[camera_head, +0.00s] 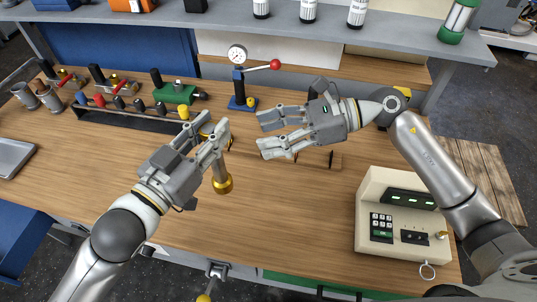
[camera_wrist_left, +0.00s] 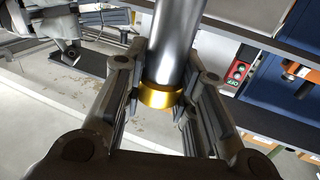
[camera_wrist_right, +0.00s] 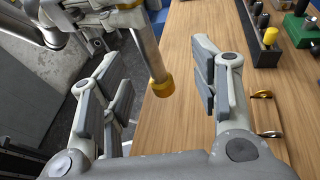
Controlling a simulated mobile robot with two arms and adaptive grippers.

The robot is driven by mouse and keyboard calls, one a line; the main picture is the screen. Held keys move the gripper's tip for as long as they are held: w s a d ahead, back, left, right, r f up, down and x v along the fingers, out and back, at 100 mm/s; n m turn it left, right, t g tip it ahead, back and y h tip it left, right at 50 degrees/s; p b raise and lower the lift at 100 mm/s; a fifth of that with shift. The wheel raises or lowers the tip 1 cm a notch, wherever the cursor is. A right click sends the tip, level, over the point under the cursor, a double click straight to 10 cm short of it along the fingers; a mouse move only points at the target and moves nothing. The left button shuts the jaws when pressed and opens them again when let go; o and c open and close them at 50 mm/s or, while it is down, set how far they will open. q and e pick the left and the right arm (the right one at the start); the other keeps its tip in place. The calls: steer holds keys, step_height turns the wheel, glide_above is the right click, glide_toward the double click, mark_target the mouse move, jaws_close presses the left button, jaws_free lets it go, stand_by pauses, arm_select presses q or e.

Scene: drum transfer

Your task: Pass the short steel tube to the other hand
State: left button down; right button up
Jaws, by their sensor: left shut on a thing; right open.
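The short steel tube (camera_head: 219,169) is grey with gold end bands. It hangs roughly upright, slightly tilted, above the wooden bench, and its lower gold end is free. My left gripper (camera_head: 206,138) is shut on its upper part. In the left wrist view the tube (camera_wrist_left: 172,45) runs between the fingers, with one gold band near them. My right gripper (camera_head: 266,134) is open and empty, to the right of the tube and apart from it. In the right wrist view the tube (camera_wrist_right: 150,52) appears beyond the gap between the open fingers (camera_wrist_right: 160,85).
A press with a dial gauge and red-knobbed lever (camera_head: 240,88) stands behind the grippers. A tool rack (camera_head: 125,113) is at the back left. A cream keypad box (camera_head: 405,215) stands at the right. The front middle of the bench (camera_head: 270,225) is clear.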

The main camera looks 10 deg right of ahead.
arm_select(q)
steer(key=shift+r, duration=0.1)
arm_select(e)
steer(key=h, duration=0.1)
glide_toward(218, 171)
steer(key=shift+n, duration=0.3)
steer(key=x, duration=0.3)
steer(key=w+f+x, duration=0.1)
steer(key=x, duration=0.3)
steer(key=d+f+x, duration=0.1)
steer(key=x, duration=0.3)
steer(key=shift+w+a+f, duration=0.1)
steer(key=shift+w+a, duration=0.1)
steer(key=shift+w, duration=0.1)
steer(key=shift+c, duration=0.3)
jaws_close()
arm_select(q)
steer(key=c, duration=1.1)
jaws_free()
